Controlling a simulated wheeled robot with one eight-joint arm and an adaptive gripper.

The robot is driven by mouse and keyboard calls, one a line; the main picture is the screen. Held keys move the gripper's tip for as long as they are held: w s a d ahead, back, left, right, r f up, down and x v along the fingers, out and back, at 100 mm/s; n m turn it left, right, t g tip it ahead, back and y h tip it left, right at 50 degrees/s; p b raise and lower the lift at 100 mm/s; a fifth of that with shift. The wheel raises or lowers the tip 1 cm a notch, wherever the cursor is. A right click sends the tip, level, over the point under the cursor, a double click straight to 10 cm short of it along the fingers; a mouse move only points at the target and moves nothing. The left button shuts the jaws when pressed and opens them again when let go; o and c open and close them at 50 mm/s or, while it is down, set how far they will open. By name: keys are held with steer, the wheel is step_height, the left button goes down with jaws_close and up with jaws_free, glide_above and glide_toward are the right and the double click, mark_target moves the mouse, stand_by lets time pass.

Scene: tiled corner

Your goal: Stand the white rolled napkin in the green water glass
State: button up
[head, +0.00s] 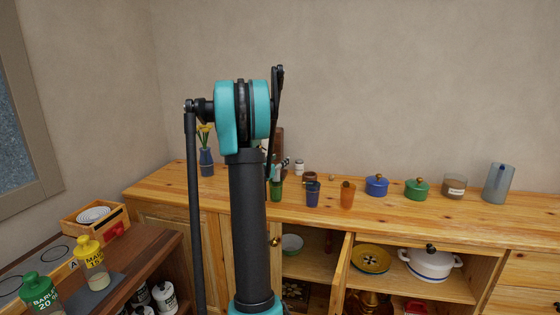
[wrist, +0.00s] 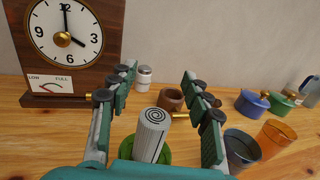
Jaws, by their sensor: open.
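The white rolled napkin (wrist: 153,136), with a dark spiral on its end, stands in the green water glass (wrist: 165,155). The green rim shows around its lower part, and its top rises above the rim. In the head view the green glass (head: 276,191) is on the wooden counter, partly behind my arm. My gripper (wrist: 159,72) is open, with one finger on each side of the napkin and gaps between. In the head view, my arm largely hides the gripper and napkin. The bottom of the napkin is hidden inside the glass.
A blue glass (wrist: 241,148) and an orange glass (wrist: 275,138) stand close on the right. A brown wooden cup (wrist: 171,99) and a white-bodied shaker (wrist: 143,78) are behind. A clock (wrist: 66,45) stands at left. Lidded pots (head: 376,186) are farther right.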

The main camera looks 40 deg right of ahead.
steer(key=v, duration=1.1)
stand_by(0.6)
